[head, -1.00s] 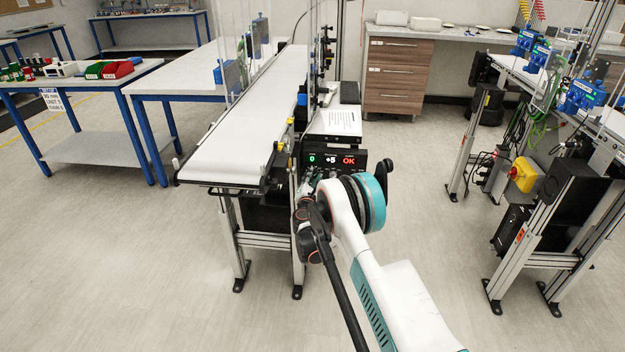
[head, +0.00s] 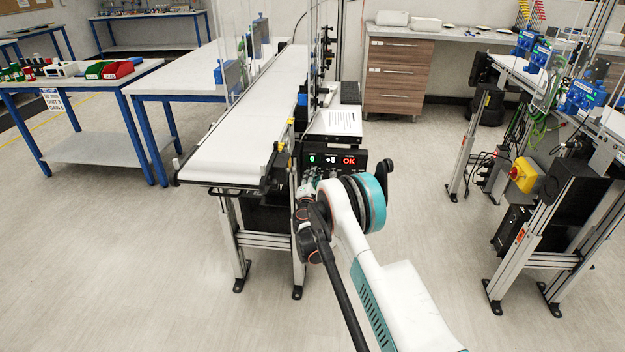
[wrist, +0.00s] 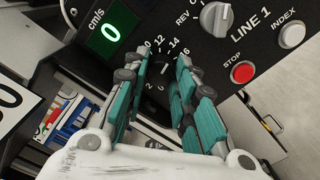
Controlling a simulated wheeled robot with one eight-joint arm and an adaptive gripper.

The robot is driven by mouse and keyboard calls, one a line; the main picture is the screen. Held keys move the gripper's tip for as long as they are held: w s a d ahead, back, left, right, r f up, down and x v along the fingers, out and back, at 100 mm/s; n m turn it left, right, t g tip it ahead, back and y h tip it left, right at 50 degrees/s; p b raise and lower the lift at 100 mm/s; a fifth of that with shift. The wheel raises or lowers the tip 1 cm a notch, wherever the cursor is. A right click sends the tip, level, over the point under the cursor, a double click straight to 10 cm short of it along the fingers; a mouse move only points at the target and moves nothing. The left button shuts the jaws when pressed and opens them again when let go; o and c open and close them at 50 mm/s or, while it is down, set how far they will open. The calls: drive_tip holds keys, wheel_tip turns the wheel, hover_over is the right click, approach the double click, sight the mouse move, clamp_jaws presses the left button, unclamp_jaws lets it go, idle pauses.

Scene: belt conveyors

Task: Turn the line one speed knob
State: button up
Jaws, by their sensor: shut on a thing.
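The line one speed knob (wrist: 163,69) is a small dark knob with a numbered scale around it on the black control panel (wrist: 185,42), seen in the wrist view. My gripper (wrist: 161,60) has its teal, jointed fingers on either side of the knob and is shut on it. The fingers cover part of the knob and scale, so its exact setting is unclear. The green display (wrist: 112,32) beside it reads 0 cm/s. In the head view, the panel (head: 334,172) sits at the near end of the belt conveyor, and my arm hides the knob.
A grey selector knob (wrist: 216,18), a red STOP button (wrist: 243,72) and a white INDEX button (wrist: 291,34) are close by on the panel. The white belt (head: 235,145) extends behind. Open floor lies right, before another conveyor stand (head: 520,235).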

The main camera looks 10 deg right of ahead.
drive_tip(key=o, duration=1.1)
drive_tip(key=v, duration=1.2)
